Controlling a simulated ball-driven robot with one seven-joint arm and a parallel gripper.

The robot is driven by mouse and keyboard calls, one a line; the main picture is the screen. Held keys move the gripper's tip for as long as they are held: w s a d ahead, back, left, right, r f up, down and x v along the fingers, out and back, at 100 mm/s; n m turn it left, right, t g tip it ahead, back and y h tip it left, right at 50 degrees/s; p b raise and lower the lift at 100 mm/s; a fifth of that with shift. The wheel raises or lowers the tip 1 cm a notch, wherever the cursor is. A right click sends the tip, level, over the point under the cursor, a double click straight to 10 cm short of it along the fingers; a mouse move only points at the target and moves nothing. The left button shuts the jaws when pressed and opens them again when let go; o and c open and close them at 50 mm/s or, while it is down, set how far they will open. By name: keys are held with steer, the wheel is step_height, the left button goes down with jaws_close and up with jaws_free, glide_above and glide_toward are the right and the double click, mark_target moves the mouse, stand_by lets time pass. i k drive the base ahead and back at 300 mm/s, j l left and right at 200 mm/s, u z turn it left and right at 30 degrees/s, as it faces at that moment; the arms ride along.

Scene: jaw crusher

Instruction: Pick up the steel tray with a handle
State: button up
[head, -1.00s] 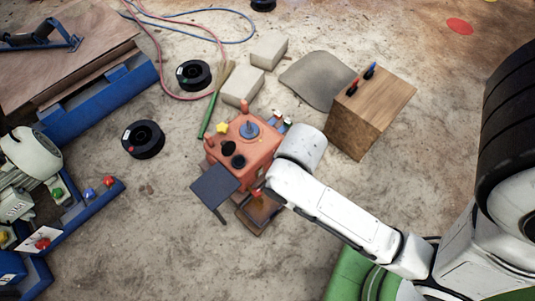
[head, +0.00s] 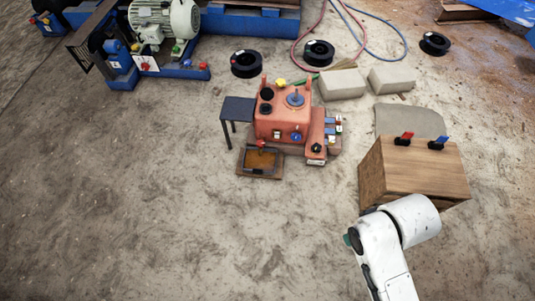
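A small dark-rimmed tray (head: 260,163) with brown material in it lies on the floor at the front left of the orange machine (head: 283,117). A short red-tipped part stands at its back edge; I cannot tell whether this is its handle. My white arm reaches up from the bottom right, in front of the wooden box and well to the right of the tray. My gripper's fingers do not show, so I cannot see whether they are open or shut.
A wooden box (head: 412,172) with red and blue clips stands right of the machine. A small dark table (head: 237,109) stands at its left. Grey blocks (head: 342,83), black rolls (head: 245,64) and hoses (head: 301,40) lie behind. The floor in front and left is clear.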

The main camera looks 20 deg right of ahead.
mark_target(266, 165)
steer(key=k+l+u, duration=0.1)
steer(key=k+l, duration=0.25)
steer(key=k, duration=0.2)
steer(key=i+j+u, duration=0.3)
steer(key=i, duration=0.75)
steer(key=i+l+u, duration=0.15)
steer(key=i+u, duration=0.2)
steer(key=i, duration=0.7)
